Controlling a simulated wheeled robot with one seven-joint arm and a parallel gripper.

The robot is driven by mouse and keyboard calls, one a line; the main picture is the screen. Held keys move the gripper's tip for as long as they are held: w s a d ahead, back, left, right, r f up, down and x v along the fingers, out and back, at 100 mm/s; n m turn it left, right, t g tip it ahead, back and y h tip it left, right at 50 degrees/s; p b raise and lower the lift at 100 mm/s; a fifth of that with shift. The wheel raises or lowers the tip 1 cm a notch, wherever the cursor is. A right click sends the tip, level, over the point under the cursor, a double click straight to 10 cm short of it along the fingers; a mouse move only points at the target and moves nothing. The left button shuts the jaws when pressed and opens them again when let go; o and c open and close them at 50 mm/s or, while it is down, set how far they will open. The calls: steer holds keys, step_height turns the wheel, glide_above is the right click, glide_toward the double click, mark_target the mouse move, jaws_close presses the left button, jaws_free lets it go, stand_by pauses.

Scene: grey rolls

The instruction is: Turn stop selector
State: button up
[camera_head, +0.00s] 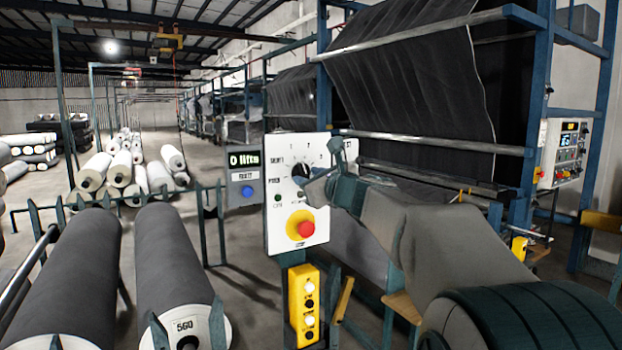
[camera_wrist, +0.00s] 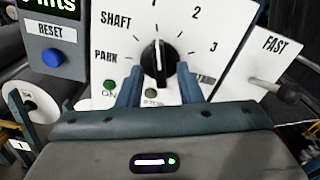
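The stop selector is a black knob (camera_wrist: 159,65) with a white line, on a white panel (camera_head: 284,236) marked PARK, SHAFT, 2 and 3. In the wrist view its line points nearly straight up, at a tick past SHAFT. The knob also shows in the head view (camera_head: 299,170), partly behind my gripper (camera_head: 318,188). In the wrist view my gripper's two blue fingers (camera_wrist: 160,82) stand apart, one on each side of the knob's lower part. They are very close to it; I cannot tell if they touch.
A red button on yellow (camera_head: 303,228) sits low on the panel, above a yellow button box (camera_head: 304,305). A RESET display box (camera_head: 244,175) stands left, a FAST plate (camera_wrist: 268,52) with a lever right. Grey rolls (camera_head: 168,255) lie at left.

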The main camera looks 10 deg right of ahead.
steer(key=b+v, duration=0.2)
steer(key=v, duration=1.1)
steer(key=shift+s, duration=0.35)
steer(key=shift+d, duration=0.15)
steer(key=s+a+f+n+g, duration=0.4)
steer(key=f+n, duration=0.3)
steer(key=f, duration=0.3)
steer(key=s+a+f+n+g, duration=0.45)
steer(key=f+n, duration=0.25)
steer(key=f, duration=0.2)
steer(key=s+d+f+n+g+h, duration=0.1)
steer(key=s+f+n+g+h, duration=0.1)
steer(key=s+f+n, duration=0.5)
steer(key=s+d+f+n+g+h, duration=0.2)
steer(key=s+f+n+g+h, duration=0.1)
steer(key=s+f+n, duration=0.4)
step_height(320, 180, down, 3)
steer(key=shift+s+d+r+g+h, duration=0.2)
steer(key=shift+s+d+g+h, duration=0.1)
steer(key=shift+s+g, duration=0.1)
steer(key=shift+o, duration=0.4)
